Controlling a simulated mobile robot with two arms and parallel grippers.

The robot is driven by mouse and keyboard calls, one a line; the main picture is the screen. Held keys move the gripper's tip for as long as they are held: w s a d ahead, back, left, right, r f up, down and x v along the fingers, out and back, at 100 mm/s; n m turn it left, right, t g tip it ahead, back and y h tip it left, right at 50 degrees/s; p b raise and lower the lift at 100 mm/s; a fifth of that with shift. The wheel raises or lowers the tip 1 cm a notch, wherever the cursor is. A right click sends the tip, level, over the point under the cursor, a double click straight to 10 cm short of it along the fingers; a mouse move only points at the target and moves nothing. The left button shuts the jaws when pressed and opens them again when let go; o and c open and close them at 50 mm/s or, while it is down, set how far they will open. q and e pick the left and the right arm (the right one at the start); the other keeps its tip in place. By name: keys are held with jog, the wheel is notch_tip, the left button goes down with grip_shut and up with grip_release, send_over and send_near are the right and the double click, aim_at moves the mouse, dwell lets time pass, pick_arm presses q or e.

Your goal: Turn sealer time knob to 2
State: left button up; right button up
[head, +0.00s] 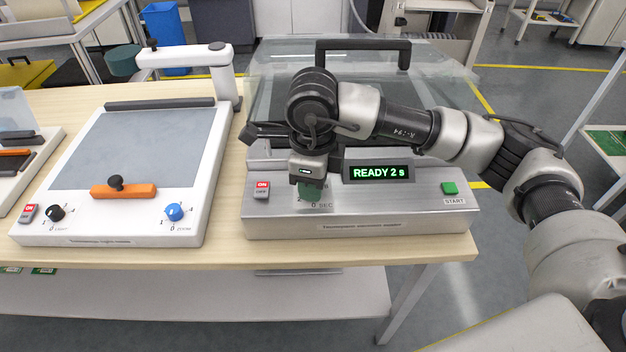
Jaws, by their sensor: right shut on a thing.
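My right gripper (309,190) points down at the front panel, at the time knob above the "0 SEC" marking. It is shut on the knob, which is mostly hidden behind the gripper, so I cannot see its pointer. A red ON switch (262,189) is left of the gripper. A green START button (449,188) is at the panel's right end. My left gripper is not in view.
A white light-box device (150,150) with an orange handle and black and blue knobs stands left of the sealer. The sealer's lid handle (362,45) rises behind my right arm. The table's front edge runs just below the panel.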

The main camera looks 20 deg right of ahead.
jog(key=o, duration=0.9)
notch_tip(320, 180, up, 11)
jog(key=shift+f, duration=0.1)
dwell(0.3)
